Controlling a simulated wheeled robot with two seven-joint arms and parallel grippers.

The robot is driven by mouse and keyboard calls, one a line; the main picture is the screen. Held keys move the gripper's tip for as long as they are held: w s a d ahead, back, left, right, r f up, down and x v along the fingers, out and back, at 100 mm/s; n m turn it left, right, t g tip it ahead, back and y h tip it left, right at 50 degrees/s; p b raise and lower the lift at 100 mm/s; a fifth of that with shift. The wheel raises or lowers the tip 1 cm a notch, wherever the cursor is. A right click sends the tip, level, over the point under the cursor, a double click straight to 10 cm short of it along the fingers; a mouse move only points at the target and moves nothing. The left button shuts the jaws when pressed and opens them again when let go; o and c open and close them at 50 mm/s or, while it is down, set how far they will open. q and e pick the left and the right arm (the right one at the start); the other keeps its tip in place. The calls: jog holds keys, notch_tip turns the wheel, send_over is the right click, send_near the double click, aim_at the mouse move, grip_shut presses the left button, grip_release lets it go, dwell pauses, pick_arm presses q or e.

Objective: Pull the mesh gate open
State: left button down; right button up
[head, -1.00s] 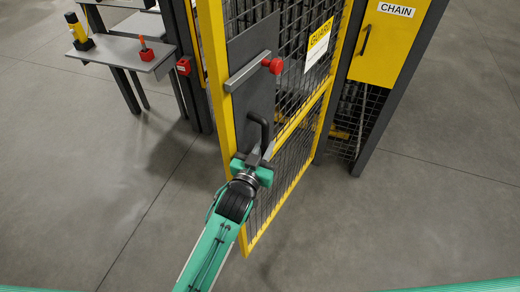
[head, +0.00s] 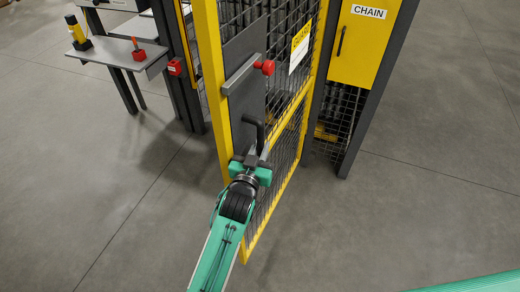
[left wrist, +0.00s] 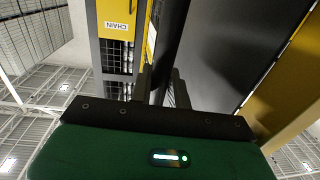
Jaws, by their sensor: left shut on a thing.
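The mesh gate (head: 207,90) has a yellow frame, dark mesh and a grey plate, and stands swung out toward me from the dark posts behind it. Its dark handle (head: 249,122) is on the grey plate, below a grey latch bar (head: 240,78) with a red knob (head: 265,68). My left gripper (head: 262,152) is shut on the handle at its lower part; the jaws partly hide the grip. In the left wrist view, the dark fingers (left wrist: 162,88) show beside the grey plate (left wrist: 225,50). My right gripper is not in view.
A yellow cabinet marked CHAIN (head: 362,50) stands right of the gate on a dark mesh frame. A grey side table (head: 118,50) with a yellow-black device and a red holder stands at the far left. The floor in front and to both sides is clear.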

pick_arm(q)
jog(key=shift+w+r, duration=0.1)
jog(key=shift+r, duration=0.05)
jog(key=c, duration=1.4)
grip_release()
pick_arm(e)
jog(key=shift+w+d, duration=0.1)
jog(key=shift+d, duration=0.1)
